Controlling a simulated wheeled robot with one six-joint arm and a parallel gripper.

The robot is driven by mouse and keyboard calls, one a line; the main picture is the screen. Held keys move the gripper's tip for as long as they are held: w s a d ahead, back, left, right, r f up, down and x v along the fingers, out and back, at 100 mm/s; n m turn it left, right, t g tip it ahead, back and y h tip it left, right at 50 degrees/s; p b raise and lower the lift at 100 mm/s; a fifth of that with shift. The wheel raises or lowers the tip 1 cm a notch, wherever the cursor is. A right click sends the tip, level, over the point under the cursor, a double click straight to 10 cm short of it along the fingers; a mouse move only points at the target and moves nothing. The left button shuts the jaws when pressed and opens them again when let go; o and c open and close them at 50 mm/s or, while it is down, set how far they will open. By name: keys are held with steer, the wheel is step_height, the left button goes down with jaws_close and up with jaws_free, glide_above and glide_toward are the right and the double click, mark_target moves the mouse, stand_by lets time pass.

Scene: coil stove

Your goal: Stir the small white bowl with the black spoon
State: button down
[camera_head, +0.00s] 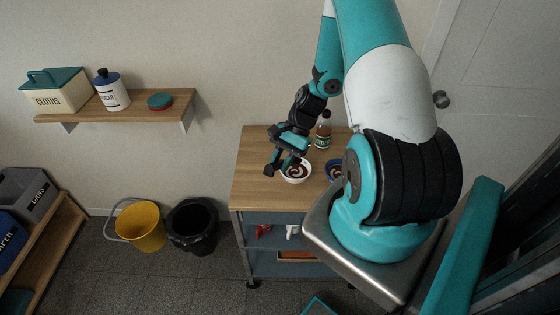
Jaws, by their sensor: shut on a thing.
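The small white bowl (300,180) stands on the wooden top of a cart, with a dark brown and white swirl inside. My gripper (284,168) is at the bowl's left rim, reaching down over it. It is shut on the black spoon, whose dark shape is hard to tell from the black fingers. The spoon's tip is too small to make out, so I cannot tell how deep it sits in the bowl.
A blue bowl (333,168) stands right of the white one, partly hidden by my arm. A labelled bottle (323,133) stands behind. The cart top (258,163) is clear on the left. A yellow bucket (140,226) and a black bin (192,228) stand on the floor.

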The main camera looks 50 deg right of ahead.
steer(key=f+b, duration=0.1)
steer(key=d+f+b, duration=0.1)
steer(key=f, duration=0.1)
steer(key=shift+w, duration=0.15)
steer(key=shift+a+f+b, duration=0.1)
steer(key=shift+f+b, duration=0.75)
steer(key=shift+f, duration=0.5)
steer(key=shift+s+a+p, duration=0.3)
steer(key=shift+a+p, duration=0.05)
steer(key=shift+p, duration=0.65)
